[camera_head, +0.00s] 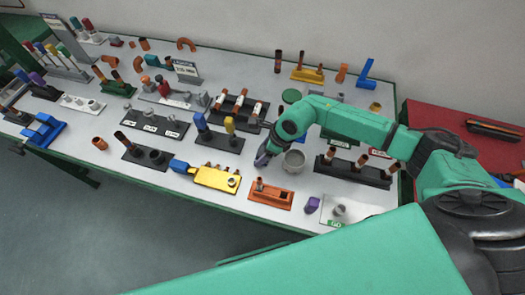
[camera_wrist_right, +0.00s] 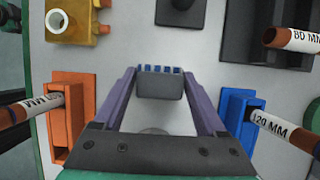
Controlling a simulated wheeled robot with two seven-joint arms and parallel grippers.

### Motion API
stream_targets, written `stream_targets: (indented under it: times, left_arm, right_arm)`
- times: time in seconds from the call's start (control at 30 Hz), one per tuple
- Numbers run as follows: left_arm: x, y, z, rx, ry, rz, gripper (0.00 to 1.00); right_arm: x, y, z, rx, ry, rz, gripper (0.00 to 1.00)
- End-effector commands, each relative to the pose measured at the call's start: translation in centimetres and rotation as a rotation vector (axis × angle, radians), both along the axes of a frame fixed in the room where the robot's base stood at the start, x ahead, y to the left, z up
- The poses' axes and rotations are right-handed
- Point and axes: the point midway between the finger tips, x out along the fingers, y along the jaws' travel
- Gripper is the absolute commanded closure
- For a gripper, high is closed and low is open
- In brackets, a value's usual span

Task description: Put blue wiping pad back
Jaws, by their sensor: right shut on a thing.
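In the right wrist view my right gripper (camera_wrist_right: 160,80) is shut on a small grey block with a row of blue ridges along its far edge. I take this to be the blue wiping pad (camera_wrist_right: 160,86). The pad sits between the two purple-grey fingertips. In the head view my right gripper (camera_head: 262,157) is over the middle front of the table, just left of a silver round cup (camera_head: 293,166); the pad cannot be made out there. My left gripper is not in view.
An orange holder (camera_head: 270,196) and a yellow block (camera_head: 215,178) stand near the front edge. A dark rack with tubes (camera_head: 350,172) stands to the right. In the wrist view an orange holder (camera_wrist_right: 66,100) and a blue holder (camera_wrist_right: 236,112) flank the gripper.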

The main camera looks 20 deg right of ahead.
Motion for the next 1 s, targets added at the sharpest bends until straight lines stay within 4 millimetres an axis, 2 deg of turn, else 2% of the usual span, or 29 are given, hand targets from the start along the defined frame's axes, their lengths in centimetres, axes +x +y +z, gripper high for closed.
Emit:
stream_targets:
  times: [0.03, 0.07, 0.1, 0.47, 0.57, 0.83, 1.0]
  left_arm:
    - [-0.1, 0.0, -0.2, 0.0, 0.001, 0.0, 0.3]
    - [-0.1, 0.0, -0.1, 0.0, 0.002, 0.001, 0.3]
    - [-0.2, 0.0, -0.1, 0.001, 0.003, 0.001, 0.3]
    - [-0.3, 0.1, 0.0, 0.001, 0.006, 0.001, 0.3]
    - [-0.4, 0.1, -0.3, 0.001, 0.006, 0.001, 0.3]
    - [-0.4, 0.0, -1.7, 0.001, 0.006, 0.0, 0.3]
    - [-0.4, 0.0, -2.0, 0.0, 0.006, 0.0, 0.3]
  right_arm:
    - [0.0, 0.0, -0.1, 0.0, 0.0, 0.0, 0.19]
    - [0.0, 0.0, -0.1, 0.0, 0.0, 0.0, 0.07]
    - [0.0, 0.0, -0.1, 0.0, 0.0, 0.0, 0.0]
    - [-0.1, -0.2, 0.7, 0.001, -0.001, 0.0, 0.0]
    - [-0.4, -0.9, 2.2, -0.001, -0.003, -0.001, 0.0]
    - [-1.9, -3.2, 8.6, -0.003, -0.003, 0.0, 0.0]
    - [-2.4, -3.9, 10.9, -0.001, 0.001, 0.0, 0.0]
